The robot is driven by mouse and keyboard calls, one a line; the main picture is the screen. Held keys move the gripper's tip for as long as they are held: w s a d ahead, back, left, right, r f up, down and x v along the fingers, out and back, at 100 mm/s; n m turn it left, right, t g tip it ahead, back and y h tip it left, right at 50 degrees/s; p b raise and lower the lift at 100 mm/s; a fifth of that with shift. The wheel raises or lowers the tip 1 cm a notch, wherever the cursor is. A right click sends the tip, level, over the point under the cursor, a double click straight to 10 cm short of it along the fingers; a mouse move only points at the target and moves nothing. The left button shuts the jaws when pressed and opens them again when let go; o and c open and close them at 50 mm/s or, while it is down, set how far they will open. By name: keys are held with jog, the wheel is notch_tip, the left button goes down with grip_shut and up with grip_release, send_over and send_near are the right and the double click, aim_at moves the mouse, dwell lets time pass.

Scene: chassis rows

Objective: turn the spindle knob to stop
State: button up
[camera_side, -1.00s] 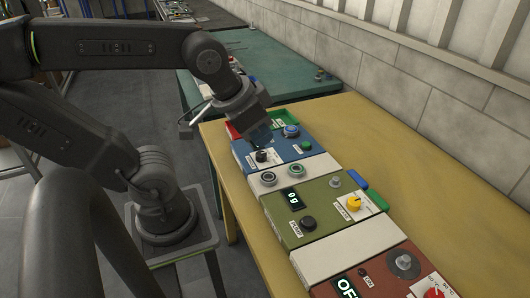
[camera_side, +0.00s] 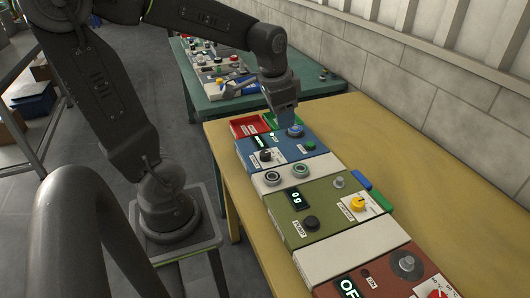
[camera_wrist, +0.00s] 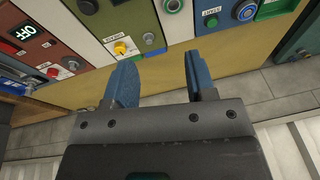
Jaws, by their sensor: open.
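A black knob (camera_side: 266,155) with a white label plate sits on the blue panel (camera_side: 284,157) in the side view. The label is too small to read, so I cannot tell for sure that it is the spindle knob, nor its setting. My gripper (camera_side: 291,121) points down over the far right part of that panel, close to a blue-ringed button (camera_side: 295,131) and apart from the black knob. In the wrist view my gripper (camera_wrist: 162,68) has its two blue fingers spread with nothing between them.
A green button (camera_side: 310,146) is on the blue panel. A white strip (camera_side: 293,169) with two ringed dials adjoins it. The green panel (camera_side: 325,222) carries a display, a black knob and a yellow knob (camera_side: 358,204). A red tray (camera_side: 247,124) lies behind. The bench's right side is bare.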

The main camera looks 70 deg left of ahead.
jog(key=shift+o, duration=0.9)
jog(key=w+a+f+g, duration=0.1)
jog(key=w+a+f, duration=0.1)
jog(key=a+f, duration=0.2)
jog(key=a, duration=0.3)
jog(key=shift+a+g, duration=0.25)
jog(key=shift+g, duration=0.05)
jog(key=m+g+h, duration=0.1)
send_over(265, 153)
notch_tip(265, 153, down, 5)
notch_tip(265, 153, down, 14)
jog(key=shift+r, duration=0.25)
jog(key=c, duration=0.9)
